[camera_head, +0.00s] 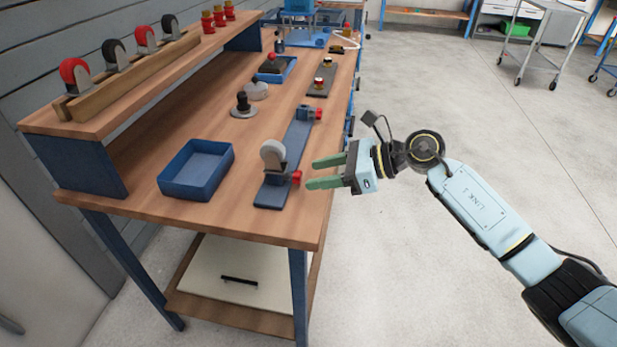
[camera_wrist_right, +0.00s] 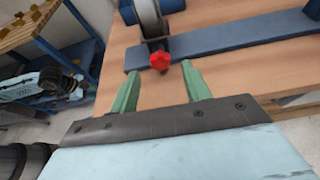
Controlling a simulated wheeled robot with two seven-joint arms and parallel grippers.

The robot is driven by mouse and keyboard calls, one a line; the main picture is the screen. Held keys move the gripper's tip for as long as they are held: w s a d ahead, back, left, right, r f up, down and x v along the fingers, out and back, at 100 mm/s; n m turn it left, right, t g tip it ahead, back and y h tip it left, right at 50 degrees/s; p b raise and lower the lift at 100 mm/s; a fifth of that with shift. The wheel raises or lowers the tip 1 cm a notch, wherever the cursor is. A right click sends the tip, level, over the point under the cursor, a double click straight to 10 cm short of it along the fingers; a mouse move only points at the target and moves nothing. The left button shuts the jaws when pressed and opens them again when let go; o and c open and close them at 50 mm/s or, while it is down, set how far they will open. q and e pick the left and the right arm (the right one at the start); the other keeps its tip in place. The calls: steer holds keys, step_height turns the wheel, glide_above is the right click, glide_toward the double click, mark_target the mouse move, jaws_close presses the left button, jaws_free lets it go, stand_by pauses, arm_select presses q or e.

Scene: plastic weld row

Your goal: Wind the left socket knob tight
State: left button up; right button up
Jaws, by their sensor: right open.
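A blue flat bar (camera_head: 294,146) lies on the wooden bench with a socket near each end. The near socket holds a grey caster wheel (camera_head: 272,155), and its red knob (camera_head: 296,177) faces my right gripper. In the right wrist view this red star-shaped knob (camera_wrist_right: 160,61) shows near the bar's left end, under the wheel (camera_wrist_right: 150,18). The far socket has another red knob (camera_head: 319,113). My right gripper (camera_head: 311,174) is open. Its green fingers point at the near knob, which sits ahead between the fingertips, apparently not clasped. My left gripper is not seen.
A blue tray (camera_head: 197,171) stands left of the bar. A black-knobbed piece (camera_head: 243,104) and another blue bin (camera_head: 276,69) lie farther back. A raised shelf (camera_head: 140,95) carries several casters. The floor right of the bench is clear around my arm.

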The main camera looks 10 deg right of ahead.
mark_target(301, 177)
steer(key=shift+x, duration=1.65)
steer(key=c, duration=1)
